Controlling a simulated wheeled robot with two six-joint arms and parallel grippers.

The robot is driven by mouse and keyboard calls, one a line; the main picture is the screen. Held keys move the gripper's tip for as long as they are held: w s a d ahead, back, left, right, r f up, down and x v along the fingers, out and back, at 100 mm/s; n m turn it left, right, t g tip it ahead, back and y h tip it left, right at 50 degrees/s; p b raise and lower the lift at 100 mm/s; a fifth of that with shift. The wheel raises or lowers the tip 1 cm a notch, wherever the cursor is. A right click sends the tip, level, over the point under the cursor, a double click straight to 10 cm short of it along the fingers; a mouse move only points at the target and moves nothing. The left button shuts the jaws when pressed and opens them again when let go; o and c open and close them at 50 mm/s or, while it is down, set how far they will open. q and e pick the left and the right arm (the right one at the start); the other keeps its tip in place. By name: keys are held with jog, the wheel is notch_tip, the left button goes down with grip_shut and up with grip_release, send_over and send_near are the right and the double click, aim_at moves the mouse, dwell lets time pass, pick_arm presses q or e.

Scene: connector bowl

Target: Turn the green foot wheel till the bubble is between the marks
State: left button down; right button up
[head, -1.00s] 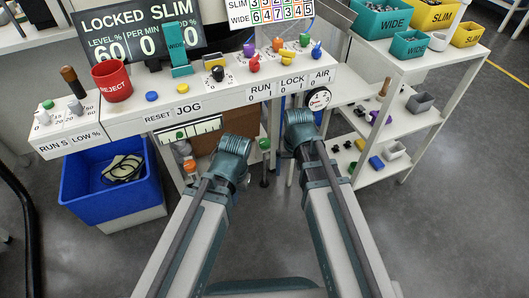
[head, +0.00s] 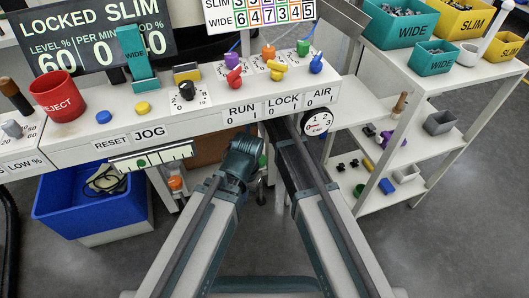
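The green foot wheel (head: 262,161) shows under the bench, just right of my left gripper (head: 246,142) and partly hidden by it. I cannot tell whether they touch. My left gripper is seen from behind, so its fingers are hidden. The level strip (head: 172,156) hangs tilted on the bench front below the JOG label. It has dark marks and a small green patch left of its middle; the bubble is too small to place against the marks. My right arm reaches up to the bench front, with its gripper's fingers out of sight.
An orange foot wheel (head: 175,182) is under the bench, left of my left arm. A white shelf unit (head: 400,157) with small parts stands at right. The bench front (head: 190,125) overhangs my grippers.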

jog(key=shift+f+b, duration=6.9)
jog(key=shift+b, duration=0.05)
jog(key=c, duration=1.4)
jog(key=shift+o, duration=0.2)
